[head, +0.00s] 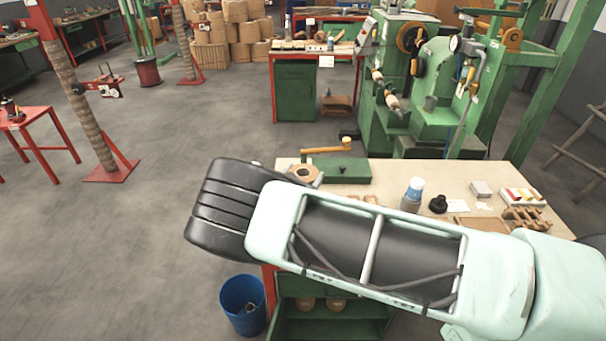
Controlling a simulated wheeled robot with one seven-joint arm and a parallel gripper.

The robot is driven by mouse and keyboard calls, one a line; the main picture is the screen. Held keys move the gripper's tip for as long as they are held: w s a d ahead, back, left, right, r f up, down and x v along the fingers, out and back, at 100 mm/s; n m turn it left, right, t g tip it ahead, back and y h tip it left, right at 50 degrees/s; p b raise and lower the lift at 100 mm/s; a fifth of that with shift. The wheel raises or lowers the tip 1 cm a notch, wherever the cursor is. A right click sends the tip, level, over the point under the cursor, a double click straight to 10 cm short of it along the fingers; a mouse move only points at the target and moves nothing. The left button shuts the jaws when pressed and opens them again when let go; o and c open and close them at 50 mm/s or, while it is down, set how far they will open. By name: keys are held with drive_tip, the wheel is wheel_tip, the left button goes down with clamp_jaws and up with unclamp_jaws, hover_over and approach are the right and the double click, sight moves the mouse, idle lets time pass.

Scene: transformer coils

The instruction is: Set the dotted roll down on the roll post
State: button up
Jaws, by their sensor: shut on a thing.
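My own arm crosses the front of the workbench (452,168) from the lower right to the middle left and covers much of it. I cannot make out the dotted roll anywhere. I cannot identify the roll post with certainty either; it may be behind the arm.
A green machine (440,100) stands behind. A blue bin (243,305) stands in front.

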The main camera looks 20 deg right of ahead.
wheel_tip(320, 180, down, 6)
drive_tip(key=b, duration=0.4)
drive_tip(key=shift+b, duration=0.3)
drive_tip(key=shift+f, duration=0.1)
drive_tip(key=o, duration=2)
drive_tip(key=shift+c, duration=0.2)
drive_tip(key=shift+f, duration=0.15)
drive_tip(key=b+v, duration=0.5)
drive_tip(key=v, duration=1.2)
drive_tip(key=shift+a, duration=0.2)
drive_tip(key=shift+s, duration=0.1)
